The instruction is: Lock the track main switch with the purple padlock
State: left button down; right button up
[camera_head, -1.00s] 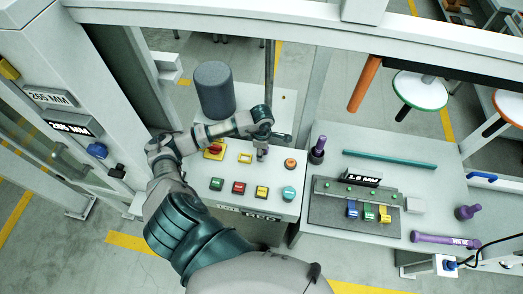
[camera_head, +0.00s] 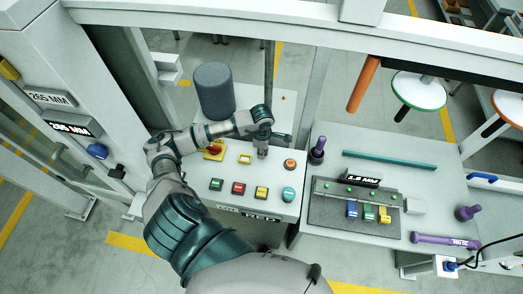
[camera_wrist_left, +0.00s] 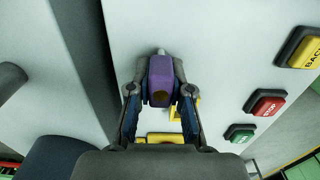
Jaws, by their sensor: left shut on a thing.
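My left gripper (camera_head: 262,152) is over the control panel (camera_head: 226,203), to the right of the red switch knob on its yellow plate (camera_head: 214,150). In the left wrist view its fingers (camera_wrist_left: 160,92) are closed on the sides of the purple padlock (camera_wrist_left: 161,70). The metal shackle (camera_wrist_left: 161,51) shows at the padlock's far end. Yellow parts on the panel (camera_wrist_left: 165,138) show partly behind the fingers. The padlock cannot be made out in the head view. My right gripper is not in view.
The panel carries a yellow frame (camera_head: 245,158), an orange button (camera_head: 290,164), a teal button (camera_head: 288,194) and several coloured square buttons. A grey cylinder (camera_head: 214,90) stands behind it. A table (camera_head: 385,150) with a fixture, a teal rod and purple tools stands at right.

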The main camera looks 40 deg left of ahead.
pick_arm(q)
jog(key=shift+r, duration=0.1)
jog(key=shift+r, duration=0.15)
jog(key=shift+r+p, duration=0.65)
jog(key=shift+r, duration=0.2)
jog(key=shift+r+p, duration=0.8)
jog(key=shift+r, duration=0.65)
